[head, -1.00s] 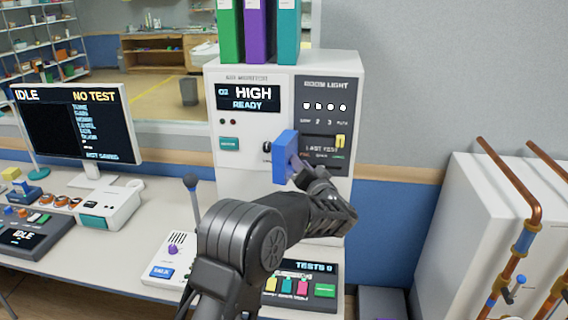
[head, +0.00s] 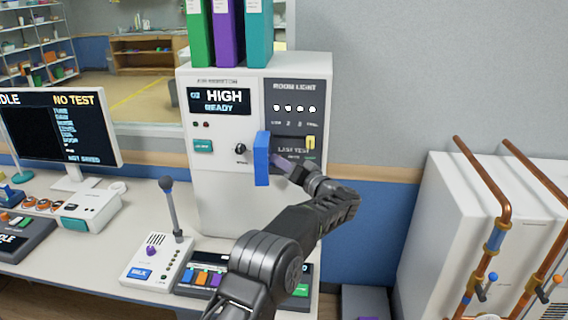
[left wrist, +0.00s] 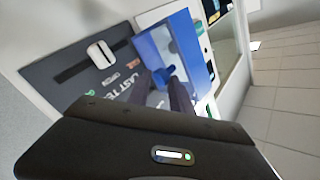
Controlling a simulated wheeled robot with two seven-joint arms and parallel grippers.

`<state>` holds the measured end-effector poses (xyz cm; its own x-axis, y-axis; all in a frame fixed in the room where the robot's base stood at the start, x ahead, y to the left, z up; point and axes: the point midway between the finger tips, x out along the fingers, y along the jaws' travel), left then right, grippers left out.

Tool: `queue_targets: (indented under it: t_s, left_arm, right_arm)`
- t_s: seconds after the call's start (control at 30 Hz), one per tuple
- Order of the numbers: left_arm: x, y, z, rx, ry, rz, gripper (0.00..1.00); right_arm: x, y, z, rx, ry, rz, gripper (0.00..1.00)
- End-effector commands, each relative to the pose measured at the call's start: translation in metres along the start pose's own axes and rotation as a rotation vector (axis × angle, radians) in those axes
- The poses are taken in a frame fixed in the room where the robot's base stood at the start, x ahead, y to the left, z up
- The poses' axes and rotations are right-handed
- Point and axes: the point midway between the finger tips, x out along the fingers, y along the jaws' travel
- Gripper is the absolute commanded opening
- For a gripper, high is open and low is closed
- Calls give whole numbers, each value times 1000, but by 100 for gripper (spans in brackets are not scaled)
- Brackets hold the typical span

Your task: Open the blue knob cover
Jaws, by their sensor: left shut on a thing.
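The blue knob cover (head: 262,158) stands swung out from the front of the white air monitor (head: 225,170), seen nearly edge-on. The black knob (head: 240,149) shows uncovered to its left. My left gripper (head: 282,163) is at the right side of the cover, shut on it. In the left wrist view the cover (left wrist: 192,48) shows as a hollow blue box with a small blue post inside, and my dark fingers (left wrist: 165,84) reach to it. The exact grip point is partly hidden. My right gripper is not in view.
Binders (head: 228,32) top the monitor. White cabinets with copper pipes (head: 500,200) stand at the right.

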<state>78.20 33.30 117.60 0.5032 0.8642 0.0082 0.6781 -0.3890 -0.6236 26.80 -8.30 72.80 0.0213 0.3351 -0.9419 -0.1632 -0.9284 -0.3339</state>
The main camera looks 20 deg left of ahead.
Motion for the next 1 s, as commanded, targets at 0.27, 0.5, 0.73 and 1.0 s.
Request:
queue_targets:
  t_s: [0.27, 0.5, 0.73, 1.0]
  left_arm:
    - [4, 1, 10, 5, -17, -4, 44]
    - [4, 0, 9, 3, -16, -5, 45]
    - [-8, 1, 8, 2, -14, -3, 45]
    - [-53, 3, 6, 2, -8, 1, 45]
  right_arm:
    - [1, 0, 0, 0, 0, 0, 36]
    - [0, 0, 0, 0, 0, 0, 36]
    - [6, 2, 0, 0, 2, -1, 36]
    - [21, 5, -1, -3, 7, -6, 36]
